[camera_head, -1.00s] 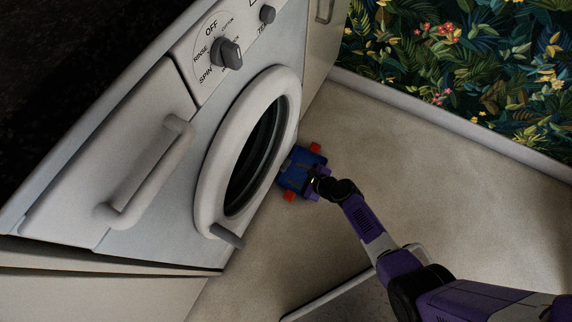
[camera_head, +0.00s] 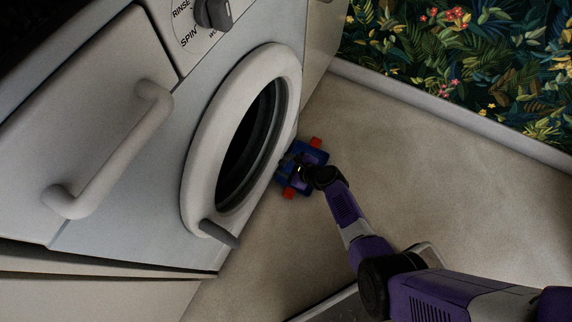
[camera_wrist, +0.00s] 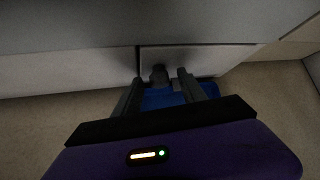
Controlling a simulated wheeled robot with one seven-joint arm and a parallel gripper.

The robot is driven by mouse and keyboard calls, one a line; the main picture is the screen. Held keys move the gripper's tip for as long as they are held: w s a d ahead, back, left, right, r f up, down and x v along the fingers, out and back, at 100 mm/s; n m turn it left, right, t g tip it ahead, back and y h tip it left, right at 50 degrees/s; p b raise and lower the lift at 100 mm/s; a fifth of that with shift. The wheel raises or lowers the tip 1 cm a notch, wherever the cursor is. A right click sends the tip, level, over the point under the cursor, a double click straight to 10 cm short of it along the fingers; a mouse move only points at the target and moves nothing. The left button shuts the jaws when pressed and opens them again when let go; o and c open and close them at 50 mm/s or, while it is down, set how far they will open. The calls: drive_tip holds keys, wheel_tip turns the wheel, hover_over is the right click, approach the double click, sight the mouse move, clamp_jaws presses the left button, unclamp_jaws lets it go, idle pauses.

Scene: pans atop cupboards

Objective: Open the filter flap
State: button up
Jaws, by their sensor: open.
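The filter flap (camera_wrist: 205,61) is a pale rectangular panel low on the washing machine front, seen in the wrist view. It looks flush with the panel around it. A small dark knob (camera_wrist: 158,73) shows at its lower left. My gripper (camera_wrist: 159,79) is open, with one dark finger on each side of the knob in the picture. I cannot tell whether either finger touches it. In the head view my gripper (camera_head: 297,168) is low beside the machine, under the round door; the flap is hidden there.
The washing machine (camera_head: 150,215) has a round door (camera_head: 198,165) with a grey handle (camera_head: 219,233) and a large drawer handle (camera_head: 115,155) on its front. Open floor (camera_head: 400,165) lies to the right, up to the leafy wall (camera_head: 460,60).

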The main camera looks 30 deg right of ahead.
drive_tip(key=shift+c, duration=0.4)
clamp_jaws()
idle(0.9)
